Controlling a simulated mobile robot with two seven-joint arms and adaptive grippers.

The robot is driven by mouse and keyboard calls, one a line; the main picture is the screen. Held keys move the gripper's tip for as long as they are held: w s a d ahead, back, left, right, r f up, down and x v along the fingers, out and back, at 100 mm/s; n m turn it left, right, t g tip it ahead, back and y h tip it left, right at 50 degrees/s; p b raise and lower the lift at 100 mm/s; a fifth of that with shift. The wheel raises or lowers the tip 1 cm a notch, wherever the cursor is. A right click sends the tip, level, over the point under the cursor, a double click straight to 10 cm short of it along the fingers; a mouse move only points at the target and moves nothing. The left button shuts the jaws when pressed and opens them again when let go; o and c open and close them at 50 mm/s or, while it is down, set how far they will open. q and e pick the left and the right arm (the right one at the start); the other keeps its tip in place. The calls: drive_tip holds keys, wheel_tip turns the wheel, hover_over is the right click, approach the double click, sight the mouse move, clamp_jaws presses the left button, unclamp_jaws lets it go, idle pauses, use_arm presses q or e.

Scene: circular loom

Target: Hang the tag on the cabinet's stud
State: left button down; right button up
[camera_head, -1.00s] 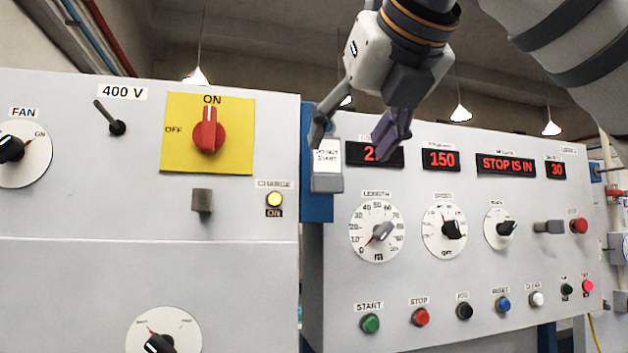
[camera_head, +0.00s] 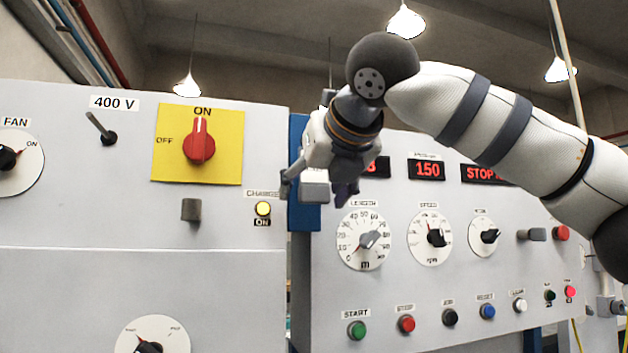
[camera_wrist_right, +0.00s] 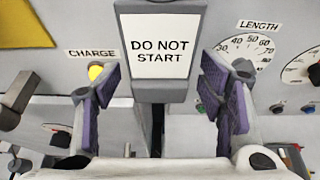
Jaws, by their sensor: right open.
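The tag (camera_wrist_right: 161,45) is a grey block with a white face reading "DO NOT START". It sits upright at the gap between the cabinet and the console; its grey lower part (camera_head: 315,190) shows in the head view. What holds it up is hidden. My right gripper (camera_head: 317,186) is at the tag, its fingers open. In the right wrist view the purple pads of my right gripper (camera_wrist_right: 162,88) stand wide on either side, apart from the tag. A square grey stud (camera_head: 191,209) sticks out of the cabinet (camera_head: 80,215), left of the yellow charge lamp. My left gripper is out of view.
A red switch (camera_head: 200,142) on a yellow plate is above the stud, and a lever (camera_head: 101,128) is farther left. The console (camera_head: 400,285) on the right carries dials, displays and buttons. My right arm crosses in front of its upper part.

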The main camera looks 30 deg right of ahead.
drive_tip(key=c, duration=1.4)
drive_tip(key=shift+s, duration=0.1)
drive_tip(key=shift+s+r, duration=0.1)
drive_tip(key=shift+s+a+r, duration=0.2)
drive_tip(key=shift+s, duration=0.35)
drive_tip(key=s, duration=0.3)
drive_tip(key=s+a, duration=0.1)
drive_tip(key=shift+s+r, duration=0.25)
drive_tip(key=shift+s, duration=0.05)
